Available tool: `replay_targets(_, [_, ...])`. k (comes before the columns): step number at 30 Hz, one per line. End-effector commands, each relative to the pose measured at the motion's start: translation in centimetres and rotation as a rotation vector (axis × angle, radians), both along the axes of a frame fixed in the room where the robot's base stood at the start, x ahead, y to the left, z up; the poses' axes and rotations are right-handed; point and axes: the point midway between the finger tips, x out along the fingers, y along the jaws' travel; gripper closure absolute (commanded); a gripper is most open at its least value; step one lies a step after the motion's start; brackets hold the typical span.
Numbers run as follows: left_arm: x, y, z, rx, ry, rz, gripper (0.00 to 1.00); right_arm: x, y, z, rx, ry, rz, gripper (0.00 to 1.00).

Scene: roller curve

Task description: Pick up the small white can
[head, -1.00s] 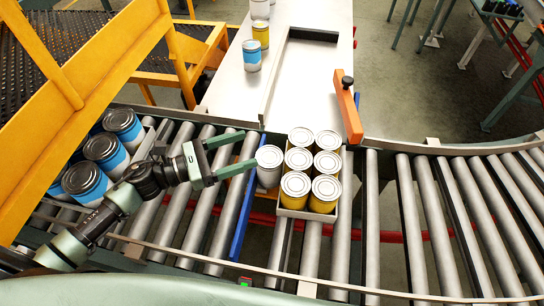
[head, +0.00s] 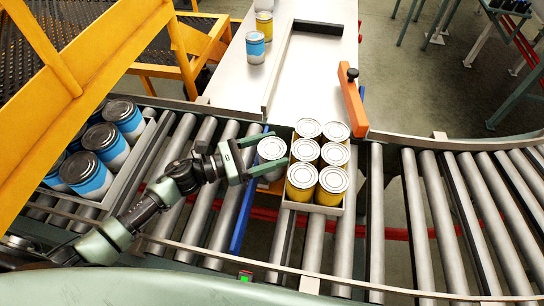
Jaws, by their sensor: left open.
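The small white can (head: 271,150) stands upright on the roller conveyor, just left of the tray of yellow cans, with its silvery lid facing up. My left gripper (head: 262,156) comes in from the left with its green fingers open. One finger lies on the can's far side and the other on its near side, so the can sits between them. I cannot tell whether either finger touches it. My right gripper is not in view.
A tray (head: 318,208) of yellow cans (head: 333,181) stands close on the right. Blue cans (head: 86,174) fill another tray at left. A blue bar (head: 240,220) crosses the rollers. Several cans stand on the white table (head: 235,85) behind. Rollers at right are clear.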

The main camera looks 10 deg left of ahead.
Motion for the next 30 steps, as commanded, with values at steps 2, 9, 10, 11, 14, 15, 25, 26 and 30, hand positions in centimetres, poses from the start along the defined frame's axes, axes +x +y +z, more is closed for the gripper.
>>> replay_targets(2, [0.2, -0.3, 0.0, -0.001, -0.001, -0.001, 0.30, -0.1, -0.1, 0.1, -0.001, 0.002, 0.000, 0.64])
replay_targets(9, [0.1, -0.3, 0.0, 0.000, 0.000, -0.001, 0.45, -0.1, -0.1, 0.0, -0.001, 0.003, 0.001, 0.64])
replay_targets(10, [0.1, -0.3, 0.0, 0.000, 0.000, -0.001, 0.53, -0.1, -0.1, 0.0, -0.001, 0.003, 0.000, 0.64])
replay_targets(11, [0.1, -0.3, 0.0, 0.000, 0.000, -0.001, 0.62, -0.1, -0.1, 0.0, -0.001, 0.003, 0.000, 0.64])
replay_targets(14, [0.1, -0.3, 0.0, -0.001, -0.001, -0.001, 0.82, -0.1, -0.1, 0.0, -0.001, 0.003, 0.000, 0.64])
replay_targets(15, [0.1, -0.3, 0.0, -0.001, -0.001, -0.001, 0.82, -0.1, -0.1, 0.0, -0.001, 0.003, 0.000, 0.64])
replay_targets(25, [0.1, -0.2, 0.9, -0.001, -0.002, -0.001, 0.82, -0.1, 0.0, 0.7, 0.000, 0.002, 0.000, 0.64])
replay_targets(26, [0.1, -0.2, 1.2, -0.001, -0.003, -0.001, 0.82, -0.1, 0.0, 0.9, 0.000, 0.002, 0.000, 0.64])
replay_targets(30, [0.1, -0.2, 3.2, 0.000, -0.002, 0.000, 0.82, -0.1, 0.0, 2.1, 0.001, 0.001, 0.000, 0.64])
